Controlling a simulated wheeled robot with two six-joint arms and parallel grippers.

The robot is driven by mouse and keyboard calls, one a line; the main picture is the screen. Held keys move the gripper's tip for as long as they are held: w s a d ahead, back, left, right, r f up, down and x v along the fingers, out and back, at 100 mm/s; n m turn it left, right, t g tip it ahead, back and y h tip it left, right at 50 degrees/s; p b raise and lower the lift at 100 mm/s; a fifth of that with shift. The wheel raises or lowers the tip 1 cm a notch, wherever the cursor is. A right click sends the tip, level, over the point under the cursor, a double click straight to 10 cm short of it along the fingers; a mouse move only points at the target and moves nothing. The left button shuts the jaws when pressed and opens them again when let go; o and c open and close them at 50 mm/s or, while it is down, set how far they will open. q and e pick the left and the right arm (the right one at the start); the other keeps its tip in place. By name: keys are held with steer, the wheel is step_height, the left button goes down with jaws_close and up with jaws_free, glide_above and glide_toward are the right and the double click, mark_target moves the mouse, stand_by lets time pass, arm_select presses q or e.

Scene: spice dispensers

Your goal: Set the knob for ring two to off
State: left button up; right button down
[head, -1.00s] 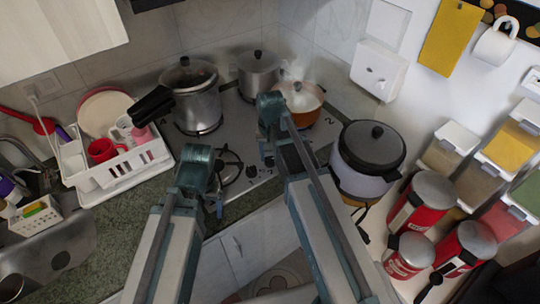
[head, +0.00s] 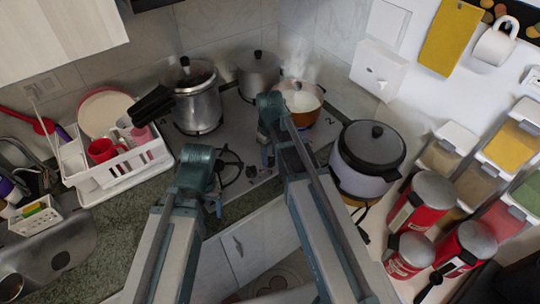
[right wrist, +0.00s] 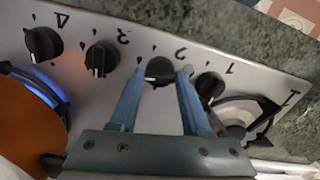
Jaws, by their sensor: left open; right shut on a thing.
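The knob for ring two (right wrist: 159,71) is black with a white mark on its face. It sits on the light stove panel beside a printed 2, which appears upside down in the right wrist view. My right gripper (right wrist: 162,72) is shut on this knob, with a blue finger on each side. In the head view, my right gripper (head: 268,155) is at the stove front and hides much of the knob row. My left gripper (head: 214,202) is open and empty before the stove's front edge. Its fingers are partly hidden by the arm.
Knobs for one (right wrist: 210,86), three (right wrist: 102,59) and four (right wrist: 43,43) flank the held knob. An orange pot (head: 301,97) steams over a blue flame. A pressure cooker (head: 197,100), a grey pot (head: 259,75) and a rice cooker (head: 370,160) stand near. A dish rack (head: 120,170) is left.

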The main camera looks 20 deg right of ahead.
steer(key=n, duration=0.4)
steer(key=shift+n, duration=0.3)
steer(key=n, duration=0.3)
steer(key=shift+n, duration=0.3)
steer(key=n, duration=0.4)
steer(key=shift+n, duration=1.7)
steer(key=shift+c, duration=1.8)
jaws_free()
